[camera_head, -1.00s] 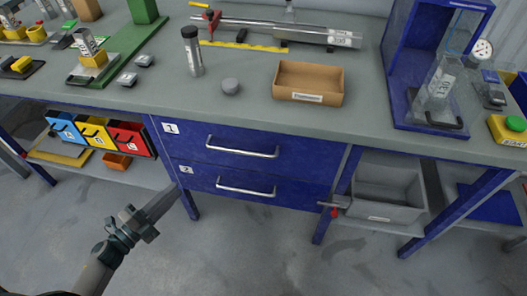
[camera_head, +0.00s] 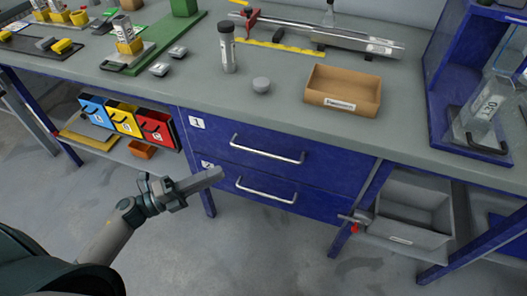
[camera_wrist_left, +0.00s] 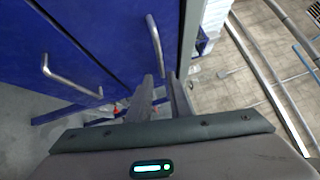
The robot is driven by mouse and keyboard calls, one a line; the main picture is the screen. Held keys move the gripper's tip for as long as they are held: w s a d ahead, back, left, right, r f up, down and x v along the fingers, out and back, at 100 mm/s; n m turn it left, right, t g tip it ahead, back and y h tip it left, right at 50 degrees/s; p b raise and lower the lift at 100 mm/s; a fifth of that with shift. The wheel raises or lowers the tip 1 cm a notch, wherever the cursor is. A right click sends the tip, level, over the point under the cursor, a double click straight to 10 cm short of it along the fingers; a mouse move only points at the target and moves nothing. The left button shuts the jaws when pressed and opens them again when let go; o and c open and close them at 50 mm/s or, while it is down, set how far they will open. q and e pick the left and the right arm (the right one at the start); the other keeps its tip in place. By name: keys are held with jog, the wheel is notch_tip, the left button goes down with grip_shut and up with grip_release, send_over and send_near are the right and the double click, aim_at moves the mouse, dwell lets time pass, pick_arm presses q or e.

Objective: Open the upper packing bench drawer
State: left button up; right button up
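The packing bench has two blue drawers under its top. The upper drawer (camera_head: 325,165), labelled 1, is closed, with a silver bar handle (camera_head: 268,151). The lower drawer, labelled 2, is also closed, with a similar handle (camera_head: 266,192). My left gripper (camera_head: 218,175) is in front of the drawers' left end, apart from both handles. In the left wrist view its two fingers (camera_wrist_left: 161,82) are apart with nothing between them. The upper handle (camera_wrist_left: 154,44) lies just beyond the fingertips there, and the lower handle (camera_wrist_left: 68,82) is at left. My right gripper is not in view.
Blue, yellow and red bins (camera_head: 124,120) hang left of the drawers. A grey bin (camera_head: 408,215) sits to the right, beside a red-marked fitting (camera_head: 354,222). A cardboard tray (camera_head: 342,90), dark-capped tube (camera_head: 228,50) and grey knob (camera_head: 261,85) stand on the bench top.

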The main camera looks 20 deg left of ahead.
aim_at(263, 153)
pick_arm(q)
jog(key=p+x, duration=0.3)
jog(key=x, duration=1.2)
jog(key=shift+w+d, duration=0.15)
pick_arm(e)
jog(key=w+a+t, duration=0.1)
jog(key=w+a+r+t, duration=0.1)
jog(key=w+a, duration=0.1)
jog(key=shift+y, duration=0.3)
pick_arm(q)
grip_shut()
